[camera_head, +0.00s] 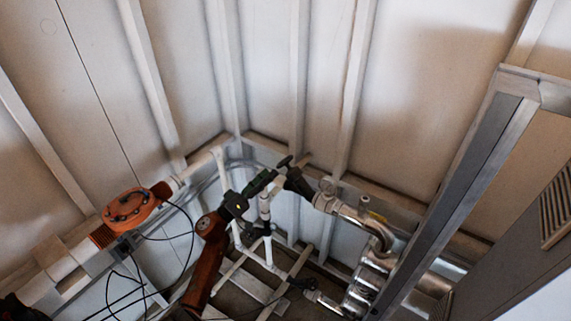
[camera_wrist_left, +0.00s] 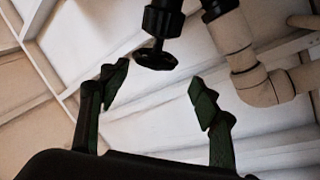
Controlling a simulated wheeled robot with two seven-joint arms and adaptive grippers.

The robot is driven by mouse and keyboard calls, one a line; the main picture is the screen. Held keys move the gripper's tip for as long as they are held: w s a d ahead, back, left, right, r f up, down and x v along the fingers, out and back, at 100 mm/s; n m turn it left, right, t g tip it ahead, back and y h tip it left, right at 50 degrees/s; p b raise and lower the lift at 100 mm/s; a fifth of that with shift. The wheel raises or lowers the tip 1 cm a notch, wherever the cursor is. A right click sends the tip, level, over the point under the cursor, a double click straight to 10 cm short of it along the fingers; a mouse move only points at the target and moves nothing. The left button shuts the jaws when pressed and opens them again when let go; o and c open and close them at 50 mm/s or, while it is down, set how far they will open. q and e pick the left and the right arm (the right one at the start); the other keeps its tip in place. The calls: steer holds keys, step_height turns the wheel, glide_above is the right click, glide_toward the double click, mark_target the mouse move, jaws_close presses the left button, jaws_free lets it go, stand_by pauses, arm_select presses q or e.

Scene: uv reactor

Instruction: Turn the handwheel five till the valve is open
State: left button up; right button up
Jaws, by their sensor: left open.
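A small dark handwheel (camera_head: 284,161) sits on a dark valve body (camera_head: 297,182) in the pipe run near the room's corner. In the left wrist view the handwheel (camera_wrist_left: 156,56) shows at the top, on the end of a dark stem. My left gripper (camera_head: 270,178) is close to the handwheel on its left side in the head view. In the left wrist view the left gripper (camera_wrist_left: 158,85) is open and empty. The handwheel appears ahead of the gap between its fingers, apart from both. Its turn position cannot be read. My right gripper is not in view.
A silver pipe (camera_head: 366,221) runs from the valve to the right. White pipes (camera_head: 220,175) stand to the left and below. An orange round fitting (camera_head: 128,208) with cables lies at the left. A grey metal beam (camera_head: 455,200) crosses the right side. The ribbed wall is close behind.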

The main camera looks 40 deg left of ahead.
mark_target(285, 161)
arm_select(q)
steer(key=shift+h, duration=0.7)
steer(key=x, duration=0.8)
steer(key=shift+d+f, duration=0.2)
steer(key=shift+d, duration=0.2)
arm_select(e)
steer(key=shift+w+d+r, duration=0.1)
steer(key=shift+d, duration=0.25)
